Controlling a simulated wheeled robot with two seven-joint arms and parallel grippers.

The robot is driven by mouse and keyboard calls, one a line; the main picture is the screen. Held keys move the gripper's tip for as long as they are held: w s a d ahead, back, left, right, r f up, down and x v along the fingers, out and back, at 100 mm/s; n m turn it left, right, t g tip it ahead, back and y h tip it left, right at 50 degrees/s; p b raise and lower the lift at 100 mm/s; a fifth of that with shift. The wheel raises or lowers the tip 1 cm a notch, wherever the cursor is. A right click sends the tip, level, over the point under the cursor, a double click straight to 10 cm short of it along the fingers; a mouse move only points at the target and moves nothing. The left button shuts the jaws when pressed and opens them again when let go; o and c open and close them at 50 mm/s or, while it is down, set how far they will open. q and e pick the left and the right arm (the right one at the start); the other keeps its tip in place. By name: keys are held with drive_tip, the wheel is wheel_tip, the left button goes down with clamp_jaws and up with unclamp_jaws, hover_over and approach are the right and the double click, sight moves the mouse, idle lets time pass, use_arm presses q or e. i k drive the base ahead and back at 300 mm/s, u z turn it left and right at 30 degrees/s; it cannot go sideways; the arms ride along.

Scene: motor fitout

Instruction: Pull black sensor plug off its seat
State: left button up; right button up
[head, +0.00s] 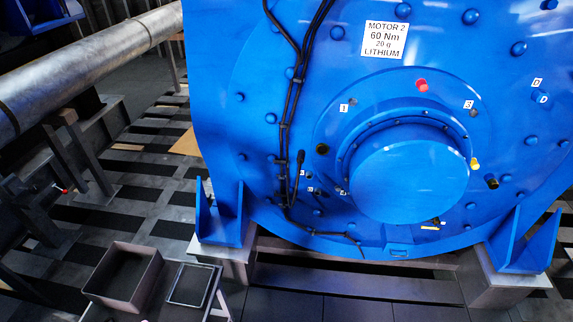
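The big blue motor (255,60) fills the middle and right of the head view. A slim black plug-like end (300,157) stands on its face, left of the round hub, with a thin black cable running down from it. A short black fitting (322,149) sits at the hub ring's left, and another black fitting (492,183) at its lower right. I cannot tell for sure which of these is the sensor plug, or whether the slim end is seated. Neither of my grippers is in view.
Black cables (291,90) run down the motor's left face. A red fitting (422,85) and a yellow one (474,163) sit around the hub (410,180). An open grey box (125,275) and a shallow tray (189,285) stand at lower left. A thick pipe (90,65) crosses the upper left.

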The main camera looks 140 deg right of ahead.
sight(300, 159)
drive_tip(key=z, duration=4.95)
drive_tip(key=i, duration=0.5)
drive_tip(key=u, duration=0.05)
drive_tip(key=k, duration=0.5)
drive_tip(key=z, duration=1)
drive_tip(key=i, duration=1.15)
